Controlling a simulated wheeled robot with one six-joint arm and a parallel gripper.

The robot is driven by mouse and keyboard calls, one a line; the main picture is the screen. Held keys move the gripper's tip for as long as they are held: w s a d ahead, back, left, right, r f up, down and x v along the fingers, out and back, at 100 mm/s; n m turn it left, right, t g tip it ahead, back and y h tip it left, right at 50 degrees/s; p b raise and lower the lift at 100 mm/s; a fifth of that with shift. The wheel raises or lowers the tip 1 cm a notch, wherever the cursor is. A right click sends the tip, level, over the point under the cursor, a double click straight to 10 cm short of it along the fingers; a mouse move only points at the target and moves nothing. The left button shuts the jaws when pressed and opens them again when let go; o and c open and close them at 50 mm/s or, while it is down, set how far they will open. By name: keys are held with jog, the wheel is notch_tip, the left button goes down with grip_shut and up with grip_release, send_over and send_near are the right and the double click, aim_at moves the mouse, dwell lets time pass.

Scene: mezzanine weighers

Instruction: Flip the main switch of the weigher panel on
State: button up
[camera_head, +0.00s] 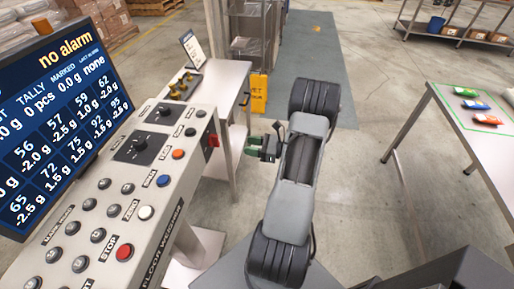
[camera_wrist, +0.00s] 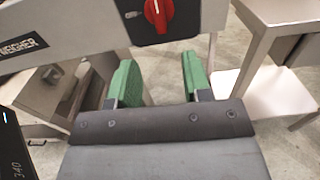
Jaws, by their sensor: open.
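The weigher panel (camera_head: 150,205) is a pale sloped console on the left in the head view. The main switch is a red rotary handle on a black plate at the panel's end face; it shows in the head view (camera_head: 214,141) and larger at the top of the wrist view (camera_wrist: 158,14). Its handle looks roughly upright in the wrist view; its setting cannot be read. My gripper (camera_head: 257,148) is right of the switch in the head view. Its green fingers (camera_wrist: 158,75) are open and empty, apart from the switch, which appears above and between them.
A screen (camera_head: 60,120) reading "no alarm" stands over the panel's buttons and knobs. A red stop button (camera_head: 125,252) is near its front. A steel table (camera_head: 222,85) stands behind the panel. Another table (camera_head: 480,135) with coloured packets is at right. Open floor lies between.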

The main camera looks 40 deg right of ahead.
jog(key=shift+v, duration=0.95)
jog(key=shift+f, duration=0.1)
jog(key=s+a+f+n+g+h, duration=0.1)
jog(key=s+a+n+g+h, duration=0.1)
jog(key=s+a+n+g, duration=0.7)
jog(key=w+a+r+n+g+h, duration=0.1)
jog(key=a+r+n+h, duration=0.8)
jog(key=a+r+n, duration=0.5)
jog(key=r+n, duration=0.1)
jog(key=n, duration=0.4)
jog(key=shift+r+n, duration=0.2)
jog(key=shift+n, duration=0.2)
